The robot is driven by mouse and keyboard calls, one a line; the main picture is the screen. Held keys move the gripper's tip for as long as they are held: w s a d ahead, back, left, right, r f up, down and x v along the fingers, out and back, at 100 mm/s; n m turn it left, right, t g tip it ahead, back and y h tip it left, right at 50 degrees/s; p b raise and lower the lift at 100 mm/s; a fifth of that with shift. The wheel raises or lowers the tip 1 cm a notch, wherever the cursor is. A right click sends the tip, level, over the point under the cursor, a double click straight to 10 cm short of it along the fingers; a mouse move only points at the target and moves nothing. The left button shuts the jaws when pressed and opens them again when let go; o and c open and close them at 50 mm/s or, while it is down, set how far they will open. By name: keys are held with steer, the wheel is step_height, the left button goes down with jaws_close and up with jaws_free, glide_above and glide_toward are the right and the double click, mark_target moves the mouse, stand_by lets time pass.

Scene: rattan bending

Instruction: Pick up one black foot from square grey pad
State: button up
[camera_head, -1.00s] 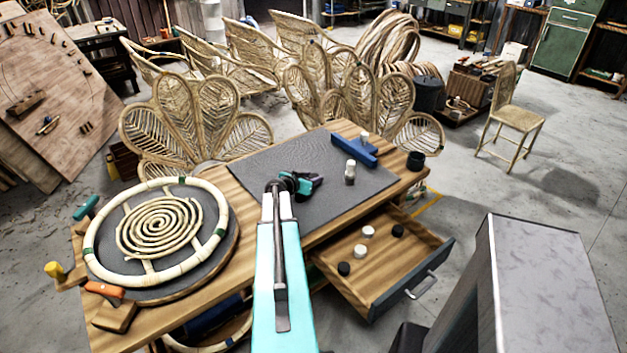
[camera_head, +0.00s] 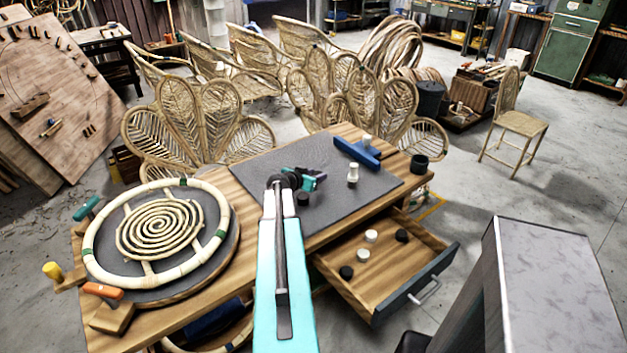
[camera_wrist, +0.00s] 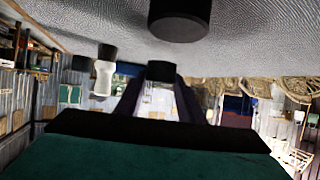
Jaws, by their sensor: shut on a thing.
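My gripper (camera_head: 318,178) is over the square grey pad (camera_head: 265,175) on the wooden workbench. In the wrist view, its two dark fingers are shut on a small black foot (camera_wrist: 160,71). The held foot is close to the pad; any gap beneath it is hard to judge. Another black foot (camera_head: 303,198) stands on the pad just below the gripper in the head view. It looks large and close at the top of the wrist view (camera_wrist: 180,20).
A white peg-like piece (camera_head: 353,174) stands on the pad near a blue tool (camera_head: 357,151). A black cup (camera_head: 419,164) is at the bench's right end. The open drawer (camera_head: 385,285) holds black and white discs. A rattan ring with a spiral (camera_head: 160,230) lies left.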

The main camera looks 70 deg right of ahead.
steer(key=s+a+b, duration=0.1)
steer(key=s+a, duration=0.1)
steer(key=s+a+b, duration=0.1)
steer(key=s+a, duration=0.1)
steer(key=a, duration=0.1)
steer(key=s+a+b, duration=0.1)
steer(key=s+a, duration=0.1)
steer(key=shift+s+a+r, duration=0.2)
steer(key=shift+r, duration=0.2)
steer(key=shift+s+a+r+p, duration=0.3)
steer(key=shift+s+a+p, duration=0.55)
steer(key=shift+a+p, duration=0.15)
steer(key=shift+s+p, duration=0.1)
steer(key=shift+p, duration=0.6)
steer(key=shift+r+p, duration=0.1)
steer(key=shift+p, duration=0.25)
steer(key=p, duration=0.3)
steer(key=shift+s+a+r, duration=0.1)
steer(key=shift+s+a, duration=0.15)
steer(key=shift+s, duration=0.05)
steer(key=shift+s+p, duration=0.1)
steer(key=shift+p, duration=0.5)
steer(key=shift+s+a+p, duration=0.15)
steer(key=shift+a+p, duration=0.1)
steer(key=shift+p, duration=0.55)
steer(key=shift+s+a+p, duration=0.1)
steer(key=shift+a+p, duration=0.05)
steer(key=shift+p, duration=0.45)
